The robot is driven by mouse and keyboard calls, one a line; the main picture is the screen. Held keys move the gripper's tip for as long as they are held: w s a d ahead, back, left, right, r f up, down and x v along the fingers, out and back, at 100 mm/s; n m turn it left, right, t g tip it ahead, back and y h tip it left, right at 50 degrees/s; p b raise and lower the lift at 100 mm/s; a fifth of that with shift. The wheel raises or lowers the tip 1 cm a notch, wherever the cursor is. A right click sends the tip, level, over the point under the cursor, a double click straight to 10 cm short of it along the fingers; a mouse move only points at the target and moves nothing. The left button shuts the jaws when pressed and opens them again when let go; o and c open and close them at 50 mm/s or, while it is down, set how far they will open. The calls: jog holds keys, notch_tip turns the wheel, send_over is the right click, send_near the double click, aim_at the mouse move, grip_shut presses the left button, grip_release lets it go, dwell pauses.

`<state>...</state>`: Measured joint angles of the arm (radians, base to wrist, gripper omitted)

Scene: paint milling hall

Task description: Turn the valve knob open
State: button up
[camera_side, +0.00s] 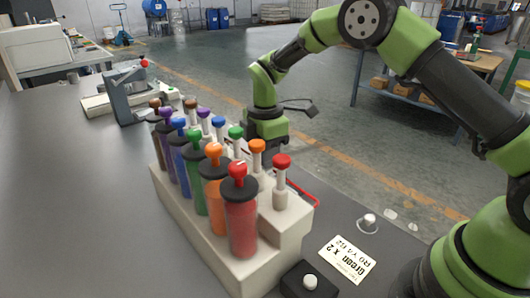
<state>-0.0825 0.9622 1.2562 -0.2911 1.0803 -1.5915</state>
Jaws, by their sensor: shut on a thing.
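A pale rack (176,206) holds several coloured cylinders with knobs on top, among them a red one (241,225) and an orange one (217,200). A second row of knobs on white stems stands behind them, with red (281,161), orange (257,146) and green (236,132) tops. Which knob is the valve knob is unclear. My gripper (266,138) points down behind the rack, near the orange and green knobs. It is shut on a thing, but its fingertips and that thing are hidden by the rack.
A printed card (347,260) reading "Green x 2" lies at the front right. A black block with a white button (310,282) and a small white knob (370,220) are nearby. A grey clamp-like device (122,98) stands at the back left.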

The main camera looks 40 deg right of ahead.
jog(key=shift+n, duration=1.1)
jog(key=o, duration=0.9)
jog(key=shift+o, duration=0.2)
notch_tip(320, 180, up, 9)
jog(key=shift+f, duration=0.1)
jog(key=shift+r, duration=0.55)
